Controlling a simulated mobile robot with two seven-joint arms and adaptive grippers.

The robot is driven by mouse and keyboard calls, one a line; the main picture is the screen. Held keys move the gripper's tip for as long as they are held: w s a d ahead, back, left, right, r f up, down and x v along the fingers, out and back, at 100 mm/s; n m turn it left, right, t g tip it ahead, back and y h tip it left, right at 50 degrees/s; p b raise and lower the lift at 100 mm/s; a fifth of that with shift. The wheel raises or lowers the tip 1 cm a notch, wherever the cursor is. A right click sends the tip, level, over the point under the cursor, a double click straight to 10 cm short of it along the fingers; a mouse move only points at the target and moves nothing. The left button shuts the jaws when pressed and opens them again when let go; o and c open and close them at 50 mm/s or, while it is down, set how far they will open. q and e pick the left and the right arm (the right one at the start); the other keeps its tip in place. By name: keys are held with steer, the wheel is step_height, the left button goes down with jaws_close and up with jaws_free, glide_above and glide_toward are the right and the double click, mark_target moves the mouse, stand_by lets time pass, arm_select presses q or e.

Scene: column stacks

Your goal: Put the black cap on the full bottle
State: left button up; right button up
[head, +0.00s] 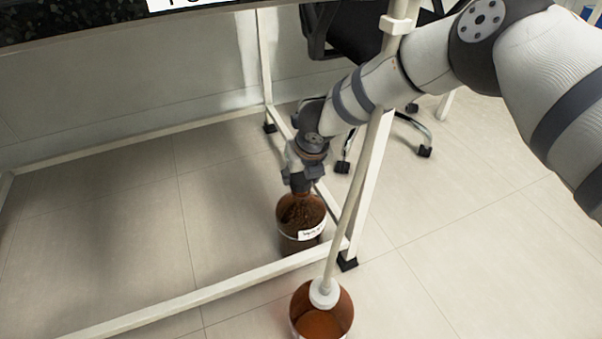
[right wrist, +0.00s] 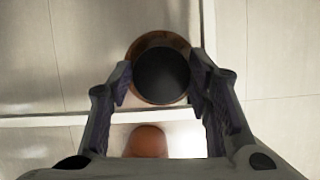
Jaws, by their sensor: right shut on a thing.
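My right gripper (head: 300,184) reaches down from the upper right over a brown bottle (head: 290,236) with a white label and dark grainy contents. In the right wrist view, its fingers are closed on the sides of the black cap (right wrist: 162,74), which shows as a dark disc. The bottle's brown edge (right wrist: 136,54) shows around the cap from above. I cannot tell whether the cap touches the bottle. In the head view the cap does not stand out from the dark gripper. My left gripper is not in view.
The white table frame (head: 225,284) surrounds the gripper area. A black chair (head: 352,30) stands behind. The floor at left is clear.

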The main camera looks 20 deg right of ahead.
steer(key=shift+f, duration=0.5)
steer(key=shift+c, duration=0.6)
steer(key=shift+f, duration=0.35)
steer(key=o, duration=0.9)
steer(key=shift+r, duration=0.15)
steer(key=v, duration=1.1)
steer(key=shift+s+d+r, duration=0.1)
steer(key=shift+s+r, duration=0.05)
steer(key=shift+r, duration=0.25)
